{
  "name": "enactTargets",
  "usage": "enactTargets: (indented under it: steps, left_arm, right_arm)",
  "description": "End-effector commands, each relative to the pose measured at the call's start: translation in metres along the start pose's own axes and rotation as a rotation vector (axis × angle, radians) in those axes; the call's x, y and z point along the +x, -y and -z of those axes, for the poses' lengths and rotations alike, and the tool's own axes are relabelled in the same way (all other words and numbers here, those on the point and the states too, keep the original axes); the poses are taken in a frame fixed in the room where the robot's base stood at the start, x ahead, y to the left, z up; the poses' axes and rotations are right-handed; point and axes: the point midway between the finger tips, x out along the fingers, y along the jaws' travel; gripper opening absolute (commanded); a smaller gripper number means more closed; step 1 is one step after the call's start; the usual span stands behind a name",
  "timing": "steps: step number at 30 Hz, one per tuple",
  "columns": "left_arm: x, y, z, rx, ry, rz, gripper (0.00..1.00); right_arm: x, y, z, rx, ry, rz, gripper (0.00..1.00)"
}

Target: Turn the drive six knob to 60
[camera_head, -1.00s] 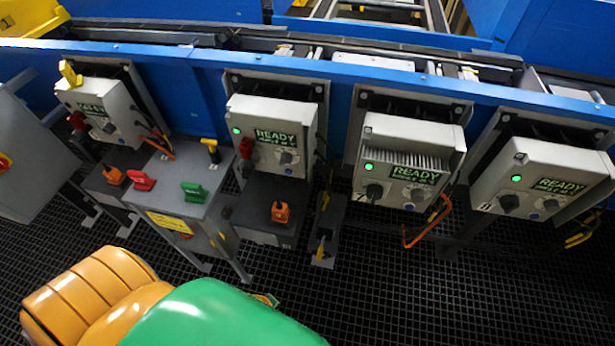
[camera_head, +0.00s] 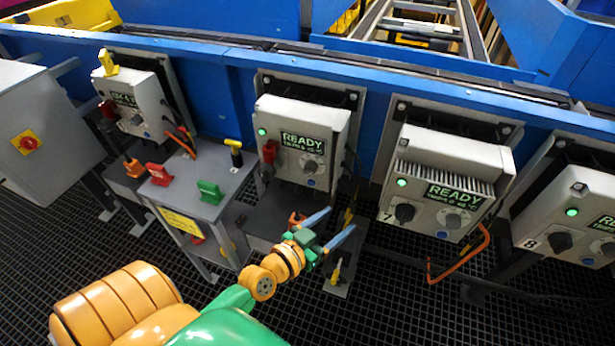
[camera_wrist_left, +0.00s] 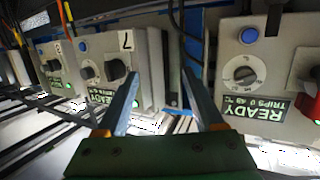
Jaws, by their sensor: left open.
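The drive six box (camera_head: 300,140) is a light grey unit left of the box marked 7, with a green READY display. Its round grey dial knob (camera_head: 311,166) sits below the display, above a blue button (camera_head: 311,182). The knob shows upside down in the left wrist view (camera_wrist_left: 244,72), at right; its setting is too small to read surely. My left gripper (camera_head: 328,226) is open and empty, below and slightly right of the drive six box, apart from the knob. In the left wrist view my fingers (camera_wrist_left: 160,75) point between boxes six and seven.
A red handle (camera_head: 268,152) sits left of the knob. Box 7 (camera_head: 440,190) and box 8 (camera_head: 570,215) stand to the right; an orange cable (camera_head: 458,272) hangs below box 7. A grey stand (camera_head: 190,205) with red and green handles stands left.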

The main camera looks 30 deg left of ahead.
Motion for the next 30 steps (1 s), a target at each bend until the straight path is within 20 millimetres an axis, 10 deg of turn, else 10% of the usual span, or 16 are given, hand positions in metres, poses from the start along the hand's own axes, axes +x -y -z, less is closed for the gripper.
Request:
enactTargets:
  steps: [4,9,18,27,30]
  left_arm:
    - [-0.004,0.069,0.014,-0.014,-0.152,0.261,0.69]
    - [-0.009,0.109,0.017,-0.014,-0.204,0.418,0.69]
    - [0.041,0.131,0.027,-0.014,-0.206,0.418,0.69]
    - [0.048,0.134,0.030,-0.015,-0.204,0.416,0.69]
    - [0.048,0.134,0.030,-0.015,-0.204,0.416,0.48]
  right_arm:
    - [0.001,0.000,0.000,0.000,0.000,0.000,0.00]
    - [0.001,0.000,0.000,0.000,0.000,0.000,0.00]
    - [0.007,-0.001,-0.001,0.000,0.000,-0.001,0.00]
    - [0.007,-0.001,-0.001,-0.001,0.000,-0.002,0.00]
    - [0.007,-0.001,-0.001,0.000,0.000,-0.002,0.00]
